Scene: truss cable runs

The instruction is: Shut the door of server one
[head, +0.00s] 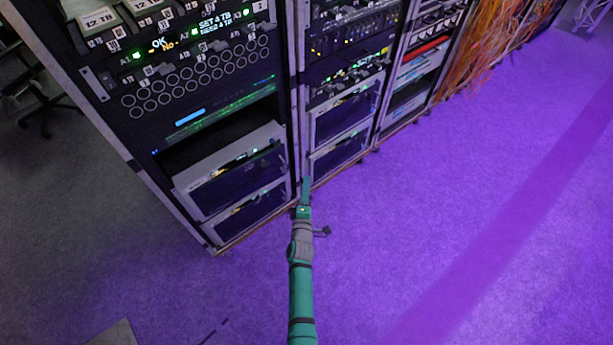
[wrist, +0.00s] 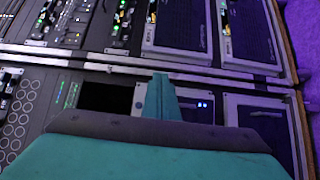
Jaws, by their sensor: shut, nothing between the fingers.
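My gripper (head: 306,186) is in front of the post between the left and middle racks, low near the floor. Its teal fingers are together and empty, and they also show in the wrist view (wrist: 160,97). Low in the left rack are two stacked server units, an upper one (head: 238,178) and a lower one (head: 252,216), with pale frames and dark fronts. Two similar units, an upper (head: 345,112) and a lower (head: 338,154), sit in the middle rack. I see no label naming server one, and I cannot tell which door is open.
A dark empty slot (head: 215,140) lies above the left rack's units. A drive panel with round holes (head: 195,78) is higher up. Orange cables (head: 485,45) hang at the far right. The purple-lit floor (head: 450,200) to the right is clear. A chair (head: 45,105) stands at the left.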

